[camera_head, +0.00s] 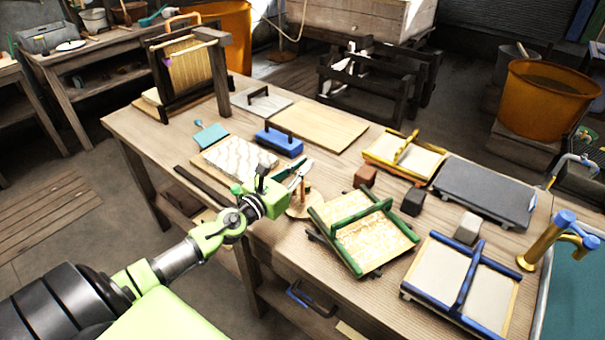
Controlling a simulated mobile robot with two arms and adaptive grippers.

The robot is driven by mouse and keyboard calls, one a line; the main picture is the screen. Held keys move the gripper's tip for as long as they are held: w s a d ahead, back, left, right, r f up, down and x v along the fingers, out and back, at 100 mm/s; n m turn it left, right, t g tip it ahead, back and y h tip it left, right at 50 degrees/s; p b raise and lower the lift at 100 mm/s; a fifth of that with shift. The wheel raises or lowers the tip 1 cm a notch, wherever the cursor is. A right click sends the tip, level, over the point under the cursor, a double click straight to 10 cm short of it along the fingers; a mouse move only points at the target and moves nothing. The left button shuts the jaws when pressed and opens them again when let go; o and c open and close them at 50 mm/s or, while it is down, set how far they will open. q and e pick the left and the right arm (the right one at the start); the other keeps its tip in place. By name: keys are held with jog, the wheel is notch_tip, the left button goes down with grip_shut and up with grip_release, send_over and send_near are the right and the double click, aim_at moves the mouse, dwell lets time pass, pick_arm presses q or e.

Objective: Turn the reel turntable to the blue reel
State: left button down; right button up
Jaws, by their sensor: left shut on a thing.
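The reel turntable (299,211) appears to be the small round wooden disc with a copper-coloured upright near the front edge of the bench. It is partly covered by my left gripper (301,169). My left arm reaches in from the lower left, and its fingers are at the turntable, shut on part of it. The exact spot of contact is too small to tell. I cannot make out a blue reel; the reels are hidden or too small to see. My right gripper is not in view.
Close right of the turntable lies a green-framed mould (362,232). A blue-framed mould (462,283) lies farther right. Behind the gripper are a wavy pale slab (234,157) and a blue-handled block (279,143). A bare board (318,127) lies farther back.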

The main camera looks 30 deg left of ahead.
aim_at(296, 173)
pick_arm(q)
jog(key=shift+h, duration=0.3)
jog(key=c, duration=2.2)
grip_release()
jog(key=shift+o, duration=0.2)
jog(key=shift+s+a+f, duration=0.1)
jog(key=shift+s, duration=1.55)
jog(key=s, duration=0.8)
jog(key=shift+s+a, duration=0.3)
jog(key=shift+a, duration=0.15)
